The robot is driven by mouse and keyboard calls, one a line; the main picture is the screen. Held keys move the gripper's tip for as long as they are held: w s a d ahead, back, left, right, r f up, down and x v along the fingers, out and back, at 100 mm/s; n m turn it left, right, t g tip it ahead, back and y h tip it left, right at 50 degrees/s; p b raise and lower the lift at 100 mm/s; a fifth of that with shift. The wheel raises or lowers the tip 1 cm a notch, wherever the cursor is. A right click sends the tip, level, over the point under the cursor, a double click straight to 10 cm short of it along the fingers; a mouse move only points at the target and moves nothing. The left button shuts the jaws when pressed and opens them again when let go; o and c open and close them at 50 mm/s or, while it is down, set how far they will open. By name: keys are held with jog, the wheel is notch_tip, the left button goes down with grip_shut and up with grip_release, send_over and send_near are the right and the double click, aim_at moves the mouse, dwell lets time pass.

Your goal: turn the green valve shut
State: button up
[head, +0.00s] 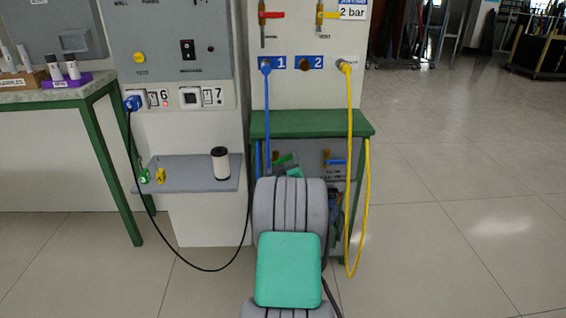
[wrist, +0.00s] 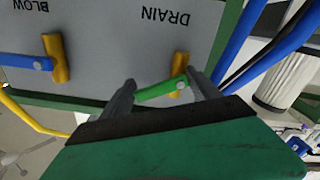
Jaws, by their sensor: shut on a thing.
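The green valve has a green lever (wrist: 158,92) on a short brass-yellow body (wrist: 180,64), beside the DRAIN label on a grey panel in the wrist view. The lever lies across the body, tilted a little. My gripper (wrist: 162,78) has one dark finger on each side of the lever and is shut on it. In the head view, my arm hides much of the panel under the green bench (head: 320,124), so the lever is hard to make out there.
A blue-levered valve (wrist: 38,63) sits beside it, near the BLOW label. A blue hose (head: 267,110) and a yellow hose (head: 350,120) hang past the bench. Open floor lies to the right.

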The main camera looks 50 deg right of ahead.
jog(key=c, duration=0.8)
dwell(0.8)
jog(key=o, duration=1.3)
jog(key=shift+o, duration=0.2)
jog(key=shift+s, duration=0.1)
jog(key=p+v, duration=0.2)
jog(key=v, duration=0.5)
jog(key=shift+s+a, duration=0.25)
jog(key=shift+a, duration=0.05)
